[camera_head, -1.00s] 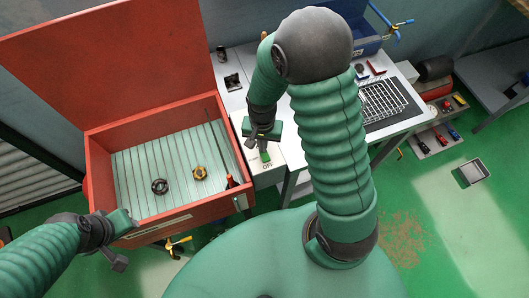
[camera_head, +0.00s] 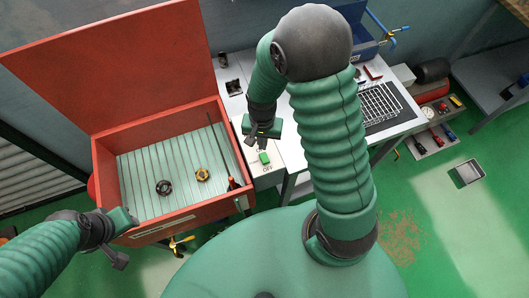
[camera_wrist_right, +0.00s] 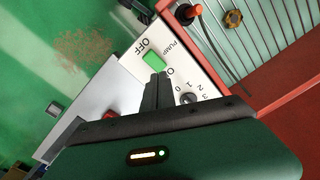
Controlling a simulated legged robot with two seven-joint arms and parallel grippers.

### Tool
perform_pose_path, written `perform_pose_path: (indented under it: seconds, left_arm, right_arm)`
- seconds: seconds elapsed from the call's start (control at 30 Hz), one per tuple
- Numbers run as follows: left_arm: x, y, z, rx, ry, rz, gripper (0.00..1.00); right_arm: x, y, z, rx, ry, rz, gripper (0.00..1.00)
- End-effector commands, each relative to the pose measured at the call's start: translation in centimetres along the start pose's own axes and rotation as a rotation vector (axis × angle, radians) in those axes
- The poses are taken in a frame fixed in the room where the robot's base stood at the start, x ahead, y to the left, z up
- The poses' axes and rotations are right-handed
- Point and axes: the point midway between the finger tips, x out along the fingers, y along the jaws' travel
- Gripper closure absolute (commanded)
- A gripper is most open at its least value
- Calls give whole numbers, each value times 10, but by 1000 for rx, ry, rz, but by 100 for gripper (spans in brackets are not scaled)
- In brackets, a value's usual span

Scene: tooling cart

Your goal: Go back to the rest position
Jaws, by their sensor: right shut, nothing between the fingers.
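My right gripper (camera_head: 257,142) is above the white control panel (camera_head: 270,176), just beyond the green switch (camera_head: 264,158). In the right wrist view its narrow dark fingers (camera_wrist_right: 156,92) are together and empty. In that picture the fingertips look close to the switch, but I cannot tell the gap. My left gripper (camera_head: 122,218) is at the front left corner of the red parts washer (camera_head: 165,228); its fingers do not show clearly.
The washer's tub holds a dark ring (camera_head: 163,188) and a brass-coloured one (camera_head: 202,174). A black knob (camera_wrist_right: 188,99) is beside the switch. A white table (camera_head: 400,122) with a dark grille and a blue box (camera_head: 372,42) stands to the right.

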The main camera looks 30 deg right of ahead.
Motion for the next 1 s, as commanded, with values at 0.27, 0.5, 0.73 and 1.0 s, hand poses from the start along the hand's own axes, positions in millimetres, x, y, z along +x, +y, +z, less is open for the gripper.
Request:
perform_pose_path:
  seconds: [0.27,0.5,0.73,1.0]
  left_arm:
    - [-19,0,-4,0,0,0,64]
    - [-18,0,-4,0,0,0,64]
    - [-3,0,-1,0,0,0,64]
    - [38,0,9,0,-1,0,64]
  right_arm:
    - [-21,0,0,0,0,0,100]
    - [-19,0,0,0,0,0,100]
    - [-25,-4,8,-114,32,-26,100]
    - [-56,-4,57,-681,200,-89,100]
